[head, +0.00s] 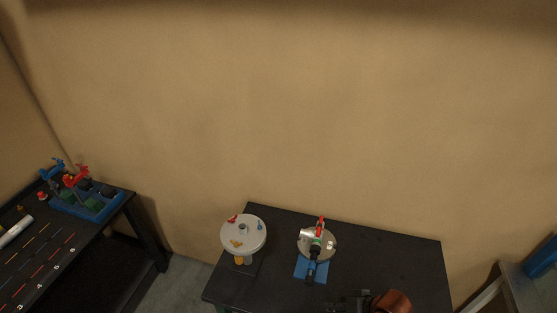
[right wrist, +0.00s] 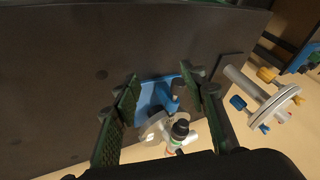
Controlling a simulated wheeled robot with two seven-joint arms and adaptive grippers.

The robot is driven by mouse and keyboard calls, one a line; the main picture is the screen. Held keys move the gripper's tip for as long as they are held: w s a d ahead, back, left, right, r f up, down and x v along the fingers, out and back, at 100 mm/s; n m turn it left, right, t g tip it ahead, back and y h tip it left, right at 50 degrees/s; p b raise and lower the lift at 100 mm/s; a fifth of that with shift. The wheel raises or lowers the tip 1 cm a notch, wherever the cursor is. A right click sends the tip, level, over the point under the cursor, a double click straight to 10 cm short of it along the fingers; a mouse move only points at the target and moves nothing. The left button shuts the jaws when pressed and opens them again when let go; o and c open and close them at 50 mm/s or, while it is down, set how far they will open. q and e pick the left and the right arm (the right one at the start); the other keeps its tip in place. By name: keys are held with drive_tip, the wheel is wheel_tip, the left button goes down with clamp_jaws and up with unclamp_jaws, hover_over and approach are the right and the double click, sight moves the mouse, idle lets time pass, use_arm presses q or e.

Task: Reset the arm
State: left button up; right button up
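My right gripper (right wrist: 162,108) shows in the right wrist view with its two green-padded fingers apart and nothing held between them. Beyond the fingers, and seen between them, is a device with a blue base (right wrist: 151,92), a pale round disc and a black knob. The same device shows in the head view as a blue base (head: 311,271) with a grey disc and red, green and black parts on top. Whether the fingers touch it cannot be told. A dark shape with a copper-brown round part (head: 391,302) is cut off at the head view's bottom edge. My left gripper is in neither view.
A black table (head: 400,255) carries the device and a white round-topped stand (head: 243,233) to its left, also in the wrist view (right wrist: 270,104). Another black table at far left holds a blue tray (head: 85,211) with tools. A tan wall stands behind.

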drive_tip(key=s+d+f+g+h, duration=0.1)
drive_tip(key=s+d+f+h, duration=0.25)
drive_tip(key=s+d, duration=0.5)
drive_tip(key=s+d+f+h, duration=0.2)
drive_tip(key=s+d+f, duration=0.2)
drive_tip(key=s+d, duration=0.45)
wheel_tip(320, 180, down, 35)
drive_tip(key=s+a+g+b, duration=0.1)
drive_tip(key=a+b, duration=0.1)
drive_tip(key=b, duration=0.6)
drive_tip(key=s+f+b, duration=0.3)
drive_tip(key=s+f, duration=0.7)
drive_tip(key=f, duration=0.3)
drive_tip(key=s+f+g+b, duration=0.1)
drive_tip(key=s+f+b, duration=0.3)
drive_tip(key=s+f, duration=0.6)
wheel_tip(320, 180, down, 4)
drive_tip(key=shift+s+r+n+g+y, duration=0.1)
drive_tip(key=shift+s+n+g+y, duration=0.15)
drive_tip(key=shift+n+g+y, duration=0.1)
drive_tip(key=shift+a, duration=0.1)
drive_tip(key=shift+c, duration=0.3)
